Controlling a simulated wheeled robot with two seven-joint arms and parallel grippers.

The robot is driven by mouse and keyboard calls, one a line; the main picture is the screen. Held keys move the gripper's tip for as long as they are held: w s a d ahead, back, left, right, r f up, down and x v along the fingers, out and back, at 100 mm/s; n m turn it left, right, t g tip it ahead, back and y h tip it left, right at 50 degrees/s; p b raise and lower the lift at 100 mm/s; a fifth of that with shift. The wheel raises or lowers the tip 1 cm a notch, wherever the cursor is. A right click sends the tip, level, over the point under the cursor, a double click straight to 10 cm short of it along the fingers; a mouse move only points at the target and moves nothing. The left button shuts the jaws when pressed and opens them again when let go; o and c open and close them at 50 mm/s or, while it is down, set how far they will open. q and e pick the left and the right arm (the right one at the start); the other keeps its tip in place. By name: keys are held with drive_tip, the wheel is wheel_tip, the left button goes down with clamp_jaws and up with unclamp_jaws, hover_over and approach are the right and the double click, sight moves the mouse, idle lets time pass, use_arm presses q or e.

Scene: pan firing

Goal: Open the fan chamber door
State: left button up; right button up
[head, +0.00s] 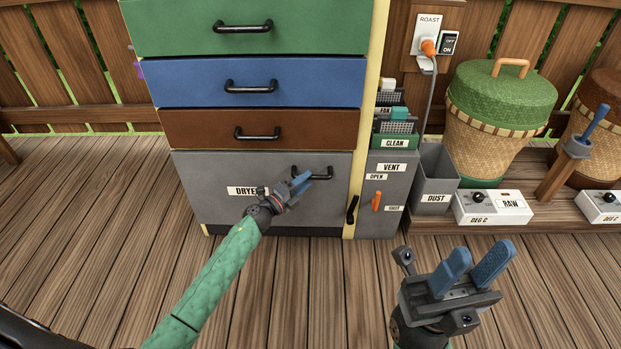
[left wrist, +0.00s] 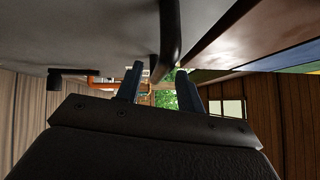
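The grey front labelled DRYER (head: 215,210) is at the bottom of the drawer stack and looks closed. No label names a fan chamber door. Its black bar handle (head: 322,174) is at the upper right of this front. My left gripper (head: 301,181) is at the handle's left end. In the left wrist view the handle (left wrist: 170,35) reaches down toward the gap between the parted fingers (left wrist: 160,88). The fingers look open, and I cannot tell whether they touch the handle. My right gripper (head: 475,265) is open and empty above the deck.
A black latch (head: 352,209) sits at the front's right edge. Beside it is a grey vent box (head: 372,220) with an orange lever (head: 376,201). A dust bin (head: 433,170), control boxes and lidded baskets stand to the right. The deck in front is clear.

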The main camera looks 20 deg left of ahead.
use_arm(q)
drive_tip(key=shift+x, duration=1.45)
clamp_jaws()
